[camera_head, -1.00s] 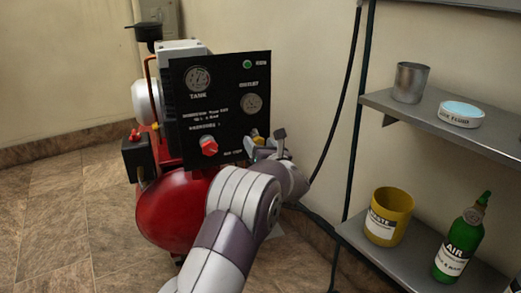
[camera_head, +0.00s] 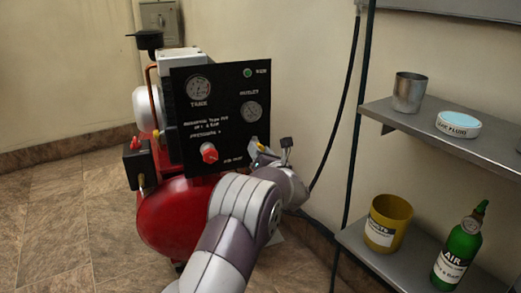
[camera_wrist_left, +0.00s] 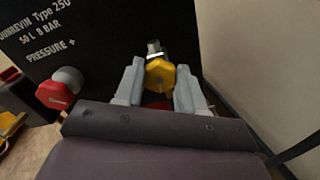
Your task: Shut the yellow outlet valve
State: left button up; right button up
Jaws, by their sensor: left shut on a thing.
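The yellow outlet valve (camera_wrist_left: 160,76) sticks out from the lower right of the black compressor panel (camera_head: 222,100). In the left wrist view its yellow handle sits between the two grey fingers of my left gripper (camera_wrist_left: 157,84), which is shut on it. Behind the handle is a metal fitting. In the head view my left gripper (camera_head: 262,156) is at the panel's lower right corner, and it mostly hides the valve. My right gripper is not in view.
A red pressure knob (camera_head: 209,152) is left of the valve; the red tank (camera_head: 172,215) is below. A wall and hanging cable (camera_head: 338,115) are close on the right. Shelves further right hold a metal cup (camera_head: 409,92), yellow pot (camera_head: 388,222) and green bottle (camera_head: 459,250).

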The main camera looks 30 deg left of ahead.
pick_arm(q)
jog(key=shift+s+f+m+p, duration=0.15)
jog(key=shift+m+p, duration=5.45)
jog(key=shift+m, duration=2.8)
jog(key=shift+w+f+m+p, duration=0.15)
jog(key=shift+m+p, duration=5.45)
jog(key=shift+m, duration=2.8)
jog(key=shift+s, duration=0.15)
jog(key=o, duration=1.1)
jog(key=shift+c, duration=0.2)
